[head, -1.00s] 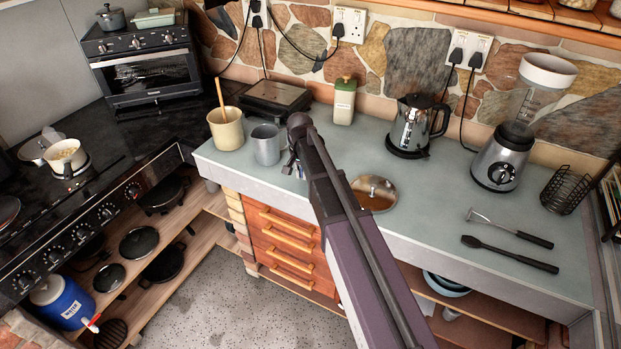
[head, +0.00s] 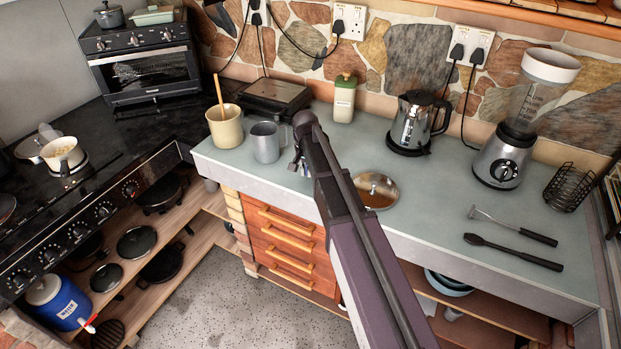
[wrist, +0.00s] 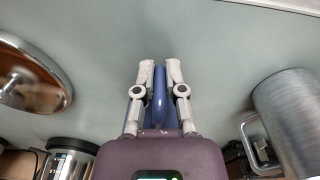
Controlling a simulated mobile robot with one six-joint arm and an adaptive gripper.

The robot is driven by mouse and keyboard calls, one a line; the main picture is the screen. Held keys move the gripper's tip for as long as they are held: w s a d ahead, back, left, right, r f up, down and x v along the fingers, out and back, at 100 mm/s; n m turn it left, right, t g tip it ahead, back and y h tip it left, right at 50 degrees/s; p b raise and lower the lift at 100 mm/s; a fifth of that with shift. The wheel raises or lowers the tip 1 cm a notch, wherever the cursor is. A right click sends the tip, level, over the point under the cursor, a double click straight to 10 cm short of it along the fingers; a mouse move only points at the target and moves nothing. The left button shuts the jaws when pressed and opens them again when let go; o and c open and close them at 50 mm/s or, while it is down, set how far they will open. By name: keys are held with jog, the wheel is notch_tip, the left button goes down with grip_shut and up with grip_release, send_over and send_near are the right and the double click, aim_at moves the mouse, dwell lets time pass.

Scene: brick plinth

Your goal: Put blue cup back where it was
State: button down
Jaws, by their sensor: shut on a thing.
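My gripper (head: 297,163) is low over the grey counter, right of the grey metal mug (head: 265,142) and left of the round metal lid in the head view. In the wrist view my gripper (wrist: 159,75) is shut on a blue thing, taken as the blue cup (wrist: 159,97). Only a narrow blue part shows between and behind the fingers. My arm hides most of the cup in the head view. I cannot tell whether it touches the counter.
The mug (wrist: 295,120) and lid (wrist: 30,62) flank my gripper in the wrist view. Behind stand a utensil pot (head: 225,128), green-topped canister (head: 344,100) and kettle (head: 412,122). A blender (head: 505,150) and two utensils (head: 515,252) are right. Counter between lid and utensils is clear.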

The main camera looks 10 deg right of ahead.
jog(key=shift+f+b, duration=0.45)
jog(key=shift+f, duration=0.35)
jog(key=shift+f, duration=0.1)
jog(key=c, duration=0.7)
grip_release()
jog(key=shift+r, duration=0.25)
notch_tip(320, 180, up, 12)
jog(key=p, duration=1.2)
jog(key=shift+f, duration=0.1)
jog(key=shift+s, duration=0.1)
jog(key=s+d+n, duration=0.2)
jog(key=s, duration=0.5)
jog(key=s+d+n, duration=0.2)
jog(key=s, duration=0.6)
jog(key=s+d+n, duration=0.1)
jog(key=s+d, duration=0.1)
jog(key=s, duration=0.6)
jog(key=shift+s+d+n, duration=0.2)
jog(key=shift+d+n, duration=0.1)
jog(key=shift+n, duration=0.1)
